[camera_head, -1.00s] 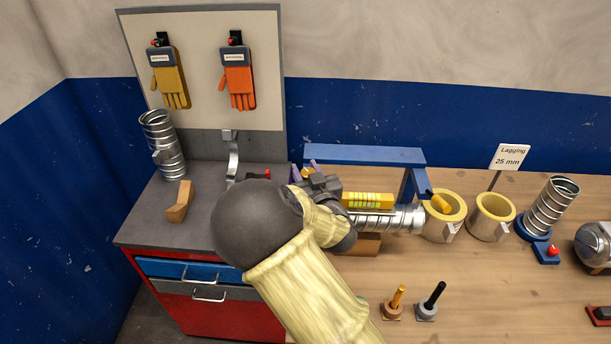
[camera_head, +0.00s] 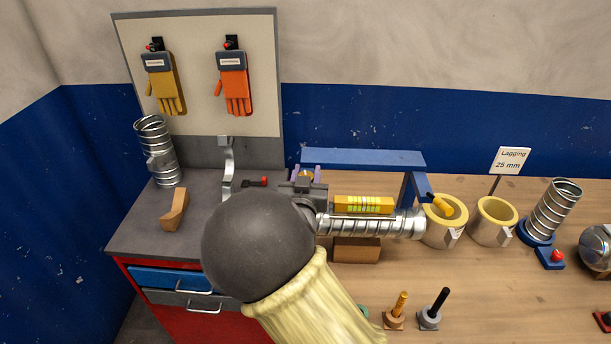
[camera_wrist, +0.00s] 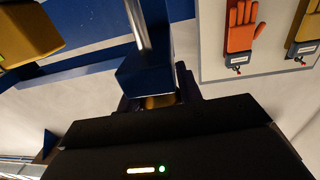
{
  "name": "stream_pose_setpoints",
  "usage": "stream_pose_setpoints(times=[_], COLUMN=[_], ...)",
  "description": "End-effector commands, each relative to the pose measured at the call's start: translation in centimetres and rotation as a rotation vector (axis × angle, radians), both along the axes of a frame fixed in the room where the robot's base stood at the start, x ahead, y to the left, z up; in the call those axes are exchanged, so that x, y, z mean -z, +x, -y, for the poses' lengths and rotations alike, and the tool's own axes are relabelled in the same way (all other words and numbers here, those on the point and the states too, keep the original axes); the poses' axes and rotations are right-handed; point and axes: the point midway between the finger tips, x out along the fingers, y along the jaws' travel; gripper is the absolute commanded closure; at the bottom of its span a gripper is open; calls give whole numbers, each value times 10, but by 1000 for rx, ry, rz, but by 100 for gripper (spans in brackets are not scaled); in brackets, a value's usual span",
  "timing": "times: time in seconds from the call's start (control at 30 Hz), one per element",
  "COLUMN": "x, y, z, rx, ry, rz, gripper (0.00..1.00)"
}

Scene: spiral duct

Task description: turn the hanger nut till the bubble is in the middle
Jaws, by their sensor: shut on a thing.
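The yellow spirit level (camera_head: 363,204) lies on the spiral duct (camera_head: 375,226), which runs under the blue frame (camera_head: 365,158). Its vial shows yellow-green, but the bubble's place is too small to tell. My gripper (camera_head: 305,176) is at the duct's left end, under the left part of the blue frame. In the wrist view, my gripper (camera_wrist: 158,98) is shut on the brass hanger nut (camera_wrist: 158,101), just by the blue frame end (camera_wrist: 145,73) and the metal rod (camera_wrist: 138,25). Most of the nut is hidden by the jaws. The level (camera_wrist: 28,32) also shows there at upper left.
Lagging rings (camera_head: 445,230) stand right of the duct, with another duct piece (camera_head: 553,210) beyond. Two upright bolts (camera_head: 433,310) stand at the front. A wooden block (camera_head: 356,250) sits below the duct. Gloves (camera_head: 234,85) hang on the back board.

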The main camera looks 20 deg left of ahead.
Motion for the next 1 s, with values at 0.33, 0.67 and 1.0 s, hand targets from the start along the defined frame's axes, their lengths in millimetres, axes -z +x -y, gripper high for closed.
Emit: stream_pose_setpoints(times=[0.33,0.67,1.0], x=[2,2,1], y=[0,0,0], z=[1,2,2], rx=[80,85,85], ry=[-3,-3,-1], rz=[-3,-3,-1], gripper=[88,88,43])
